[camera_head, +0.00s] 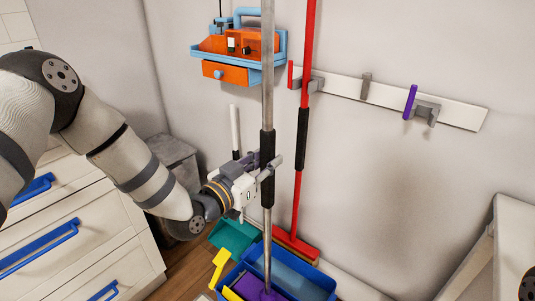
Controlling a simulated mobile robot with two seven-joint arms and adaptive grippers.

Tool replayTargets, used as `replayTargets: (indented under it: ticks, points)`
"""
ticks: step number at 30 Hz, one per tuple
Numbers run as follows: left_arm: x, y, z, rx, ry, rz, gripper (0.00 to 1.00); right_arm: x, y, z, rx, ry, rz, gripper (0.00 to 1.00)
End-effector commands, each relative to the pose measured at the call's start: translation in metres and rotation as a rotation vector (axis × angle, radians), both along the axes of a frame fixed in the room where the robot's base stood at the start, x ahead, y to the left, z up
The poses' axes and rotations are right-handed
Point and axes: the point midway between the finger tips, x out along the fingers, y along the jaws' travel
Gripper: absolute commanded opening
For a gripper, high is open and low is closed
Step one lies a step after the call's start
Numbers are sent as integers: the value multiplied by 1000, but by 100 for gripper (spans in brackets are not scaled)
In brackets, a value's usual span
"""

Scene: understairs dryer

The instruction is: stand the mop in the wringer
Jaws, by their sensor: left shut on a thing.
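The mop has a grey metal pole (268,95) with a black grip, and it stands nearly upright in the middle of the view. My left gripper (268,168) is shut on the black grip. The pole runs down to a purple part (262,291), apparently the mop's head, over the blue bucket (331,285). A yellow lever (220,267) and a yellow edge beside the purple part look like the wringer. The frame's bottom edge cuts this area off, so I cannot tell whether the head is seated in the wringer. My right gripper is out of view.
A red broom (298,195) hangs close right of the mop. A wall rail (455,111) has a purple-marked empty hook. An orange and blue caddy (243,45) is behind. A teal dustpan (236,236) stands near the bucket. White drawers (95,235) with blue handles are left.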

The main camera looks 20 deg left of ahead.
Motion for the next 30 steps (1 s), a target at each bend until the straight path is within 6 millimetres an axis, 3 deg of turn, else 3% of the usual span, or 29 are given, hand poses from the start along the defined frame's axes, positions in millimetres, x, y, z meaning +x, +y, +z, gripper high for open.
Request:
replayTargets:
  ticks: [30]
  points:
    - [1, -1, -1, 0, -7, -1, 0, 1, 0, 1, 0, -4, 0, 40]
